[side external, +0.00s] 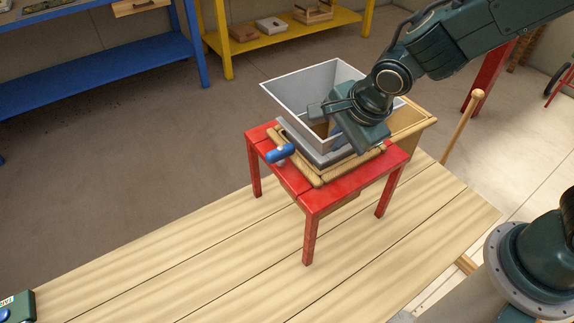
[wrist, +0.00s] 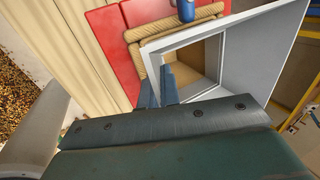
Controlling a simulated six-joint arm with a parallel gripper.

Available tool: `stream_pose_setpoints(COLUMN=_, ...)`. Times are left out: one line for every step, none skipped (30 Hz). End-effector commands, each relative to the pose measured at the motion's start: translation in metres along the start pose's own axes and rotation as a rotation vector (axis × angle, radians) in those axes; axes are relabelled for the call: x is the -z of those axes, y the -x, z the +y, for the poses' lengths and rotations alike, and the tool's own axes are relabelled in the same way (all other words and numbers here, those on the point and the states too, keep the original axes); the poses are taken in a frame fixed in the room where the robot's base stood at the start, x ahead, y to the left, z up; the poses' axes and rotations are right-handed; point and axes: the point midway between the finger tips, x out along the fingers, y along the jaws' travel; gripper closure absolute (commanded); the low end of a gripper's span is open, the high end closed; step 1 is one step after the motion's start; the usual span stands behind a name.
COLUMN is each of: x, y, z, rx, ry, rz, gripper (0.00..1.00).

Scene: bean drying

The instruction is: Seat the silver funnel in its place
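The silver funnel (side external: 298,98) is a large square grey hopper, wide at the top and narrower below. It sits over a wooden frame (side external: 313,182) on a red stool (side external: 345,193); the exact contact at its lower edge is partly hidden. In the wrist view, the funnel (wrist: 258,52) fills the upper right, and the wooden frame shows through its opening. My gripper (wrist: 158,85) is at the funnel's near side, its two fingers close together with the pale funnel wall between them. In the side view, my arm hides part of that wall.
A blue-ended handle (side external: 280,153) sticks out at the frame's left. A wooden chute or box (side external: 408,122) and a wooden pole (side external: 462,127) are on the right. The plank platform (side external: 180,265) is clear around the stool. Blue and yellow shelves (side external: 290,33) stand behind.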

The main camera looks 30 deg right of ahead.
Motion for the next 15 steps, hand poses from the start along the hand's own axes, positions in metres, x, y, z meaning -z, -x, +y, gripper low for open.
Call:
stream_pose_setpoints(x=0.000, y=0.000, z=0.000, rx=0.002, ry=0.000, rz=0.000, gripper=1.00)
stream_pose_setpoints(x=0.000, y=-0.001, z=0.000, rx=0.002, ry=0.000, rz=0.000, gripper=1.00)
stream_pose_setpoints(x=0.000, y=-0.001, z=0.000, rx=0.002, ry=0.000, rz=0.000, gripper=1.00)
stream_pose_setpoints(x=0.000, y=-0.002, z=0.000, rx=0.002, ry=0.000, rz=0.000, gripper=1.00)
stream_pose_setpoints(x=0.000, y=-0.002, z=0.001, rx=0.002, ry=0.000, rz=0.000, gripper=1.00)
stream_pose_setpoints(x=0.000, y=-0.003, z=0.001, rx=0.002, ry=0.000, rz=0.000, gripper=1.00)
stream_pose_setpoints(x=0.000, y=-0.004, z=0.001, rx=0.002, ry=0.000, rz=0.000, gripper=1.00)
stream_pose_setpoints(x=0.000, y=-0.005, z=0.002, rx=0.002, ry=0.000, rz=0.000, gripper=1.00)
stream_pose_setpoints(x=0.000, y=-0.006, z=0.002, rx=0.001, ry=0.000, rz=0.000, gripper=1.00)
stream_pose_setpoints(x=0.000, y=-0.007, z=0.003, rx=0.001, ry=0.000, rz=0.000, gripper=1.00)
stream_pose_setpoints(x=0.000, y=-0.008, z=0.003, rx=0.001, ry=0.001, rz=0.001, gripper=1.00)
stream_pose_setpoints(x=0.000, y=-0.009, z=0.004, rx=0.001, ry=0.001, rz=0.001, gripper=1.00)
stream_pose_setpoints(x=0.000, y=-0.010, z=0.004, rx=0.001, ry=0.001, rz=0.000, gripper=1.00)
stream_pose_setpoints(x=0.000, y=-0.011, z=0.004, rx=0.001, ry=0.001, rz=0.000, gripper=1.00)
stream_pose_setpoints(x=0.000, y=-0.012, z=0.005, rx=0.002, ry=0.001, rz=0.000, gripper=1.00)
